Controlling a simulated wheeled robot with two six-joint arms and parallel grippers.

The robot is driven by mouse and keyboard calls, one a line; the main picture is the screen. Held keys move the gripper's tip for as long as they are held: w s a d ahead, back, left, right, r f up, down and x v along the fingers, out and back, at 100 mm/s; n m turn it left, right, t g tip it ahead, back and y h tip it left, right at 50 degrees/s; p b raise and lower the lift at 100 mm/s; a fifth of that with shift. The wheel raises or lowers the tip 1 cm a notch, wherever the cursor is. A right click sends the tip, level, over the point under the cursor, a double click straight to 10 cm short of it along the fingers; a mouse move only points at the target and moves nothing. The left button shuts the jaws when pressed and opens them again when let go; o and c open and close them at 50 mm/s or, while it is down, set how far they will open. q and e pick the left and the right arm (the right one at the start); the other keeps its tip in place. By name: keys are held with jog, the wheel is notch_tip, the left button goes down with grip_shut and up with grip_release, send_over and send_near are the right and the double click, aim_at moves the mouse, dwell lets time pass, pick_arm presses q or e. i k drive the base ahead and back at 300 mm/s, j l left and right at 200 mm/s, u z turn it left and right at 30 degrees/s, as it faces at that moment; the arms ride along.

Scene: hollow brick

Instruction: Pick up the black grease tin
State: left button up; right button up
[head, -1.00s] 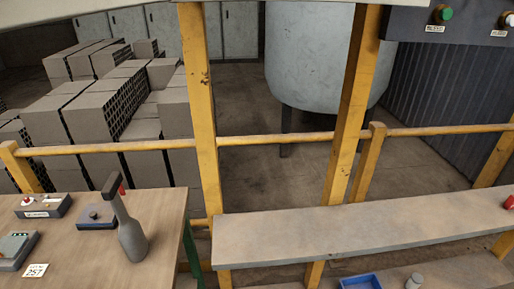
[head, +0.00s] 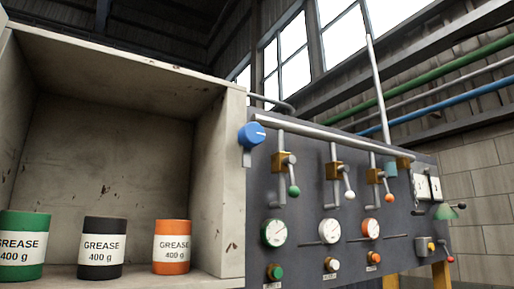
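The black grease tin (head: 102,246) stands upright on the floor of an open shelf box at the lower left of the head view. It has a white label reading GREASE 400 g. A green grease tin (head: 24,246) stands to its left, cut by the picture's edge. An orange grease tin (head: 172,247) stands to its right, with a gap between. Neither of my grippers shows in the head view.
The shelf box (head: 233,190) has a top and side walls around the tins. Right of it is a dark panel (head: 300,210) with levers, gauges, buttons and a blue knob (head: 251,135) near the box edge. Pipes run along the wall behind.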

aim_at(102, 251)
jog(key=k+j+u, duration=0.35)
jog(key=j, duration=0.25)
jog(key=k+j+u, duration=0.15)
jog(key=j, duration=0.2)
